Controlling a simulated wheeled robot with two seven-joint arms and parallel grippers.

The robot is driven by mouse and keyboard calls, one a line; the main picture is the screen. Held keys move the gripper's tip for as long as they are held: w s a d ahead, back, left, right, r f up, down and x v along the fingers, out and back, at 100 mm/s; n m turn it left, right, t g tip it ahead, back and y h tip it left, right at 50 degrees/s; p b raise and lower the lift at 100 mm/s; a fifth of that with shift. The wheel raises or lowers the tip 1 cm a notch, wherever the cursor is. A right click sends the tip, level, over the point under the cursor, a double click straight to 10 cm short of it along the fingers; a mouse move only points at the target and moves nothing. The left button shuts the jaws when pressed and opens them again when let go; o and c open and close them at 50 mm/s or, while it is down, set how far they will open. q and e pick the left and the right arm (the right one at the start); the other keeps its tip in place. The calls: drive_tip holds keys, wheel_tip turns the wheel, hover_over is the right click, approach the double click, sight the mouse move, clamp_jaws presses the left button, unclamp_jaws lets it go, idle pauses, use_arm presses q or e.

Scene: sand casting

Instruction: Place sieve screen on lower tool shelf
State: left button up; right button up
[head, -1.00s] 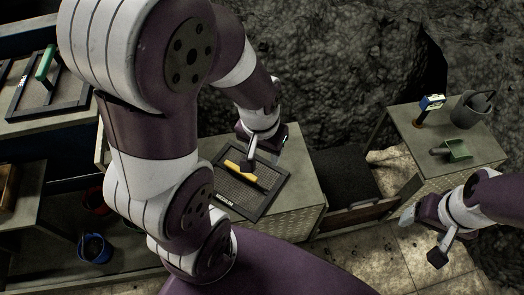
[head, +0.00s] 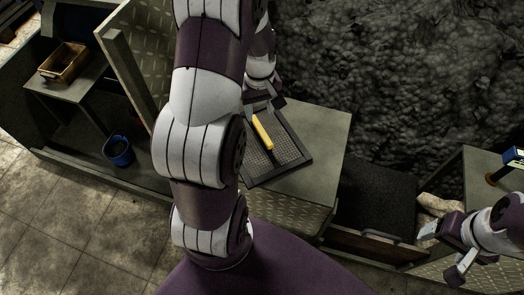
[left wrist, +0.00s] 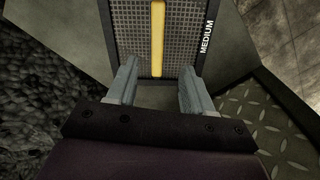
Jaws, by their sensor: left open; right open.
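The sieve screen (head: 290,148) is a dark-framed mesh with a yellow handle (head: 262,133). It lies flat on a grey table top, partly hidden by my left arm. In the left wrist view its mesh (left wrist: 180,40) and the word MEDIUM show. My left gripper (head: 264,104) is open at the far end of the handle. In the wrist view its fingers (left wrist: 159,68) stand apart, either side of the handle's line, holding nothing. My right gripper (head: 443,252) is open and empty at the lower right. At left is a shelf unit (head: 140,178); I cannot tell whether its low board is the lower tool shelf.
A brown box (head: 65,64) stands on a small table at the left. A blue bucket (head: 119,151) sits on the low board. An upright patterned panel (head: 128,68) stands between them and the sieve's table. A dark sand heap (head: 400,75) fills the back.

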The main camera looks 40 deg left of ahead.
sight(261, 130)
use_arm(q)
drive_tip(key=shift+n, duration=0.9)
wheel_tip(261, 130, down, 7)
drive_tip(key=b, duration=0.3)
drive_tip(key=shift+b, duration=0.3)
drive_tip(key=f+b, duration=0.1)
drive_tip(key=f, duration=0.1)
drive_tip(key=f+b, duration=0.2)
drive_tip(key=f, duration=0.1)
drive_tip(key=shift+w+d, duration=0.15)
drive_tip(key=shift+w, duration=0.05)
drive_tip(key=shift+f, duration=0.15)
drive_tip(key=shift+c, duration=0.6)
clamp_jaws()
